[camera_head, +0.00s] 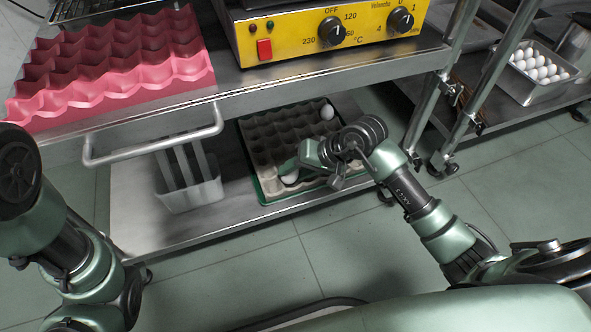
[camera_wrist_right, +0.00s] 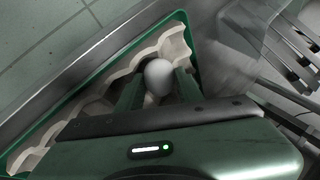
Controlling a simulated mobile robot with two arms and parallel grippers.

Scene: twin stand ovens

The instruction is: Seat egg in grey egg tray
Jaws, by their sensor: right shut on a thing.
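The grey egg tray (camera_head: 262,150) sits in a green-rimmed holder on the lower shelf. One white egg (camera_head: 327,112) sits at its far right corner. My right gripper (camera_head: 292,174) reaches down over the near edge of the tray. It is shut on another white egg (camera_head: 290,178), which also shows between the fingers in the right wrist view (camera_wrist_right: 159,76). That egg is at the tray's near corner cups; I cannot tell whether it touches the cup. The left arm shows at the left, but its gripper is out of view.
A pink egg tray (camera_head: 120,70) lies on the upper shelf, above a metal handle bar (camera_head: 150,145). A grey container (camera_head: 190,190) stands left of the egg tray on the lower shelf. A yellow oven panel (camera_head: 300,38) is above. A metal pan of several eggs (camera_head: 540,70) stands at the right.

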